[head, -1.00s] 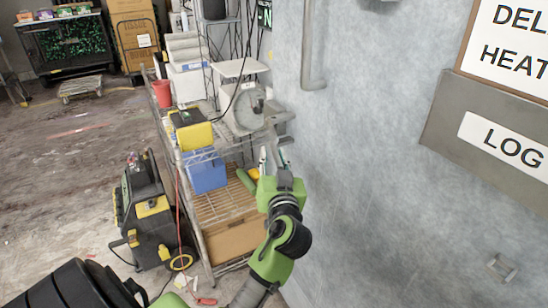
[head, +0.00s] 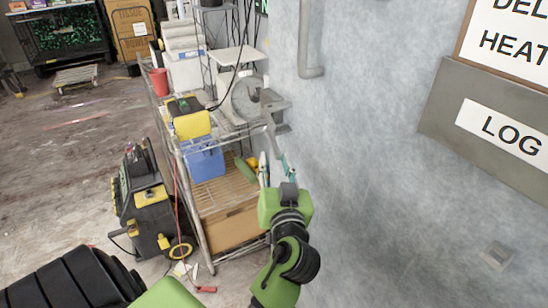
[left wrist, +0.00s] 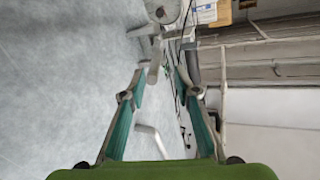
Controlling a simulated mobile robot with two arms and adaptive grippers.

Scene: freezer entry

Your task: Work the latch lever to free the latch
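The grey metal latch (head: 266,106) is at the wall's edge, beside the scale in the head view. Its lever points down toward my left gripper. In the left wrist view the latch (left wrist: 146,32) is at upper centre, and the lever's lower end (left wrist: 153,72) appears between the fingertips. My left gripper (head: 272,158) is below the latch in the head view. In the left wrist view its teal fingers (left wrist: 160,78) are spread apart, with no grip on the lever visible. Whether a finger touches the lever, I cannot tell. My right gripper is not in view.
A wire shelf (head: 222,196) holds a scale (head: 243,100), a blue bin (head: 205,162) and a cardboard box (head: 232,228) left of my gripper. A black and yellow machine (head: 147,205) stands on the floor. The grey wall (head: 375,150) on the right has a pipe (head: 312,45).

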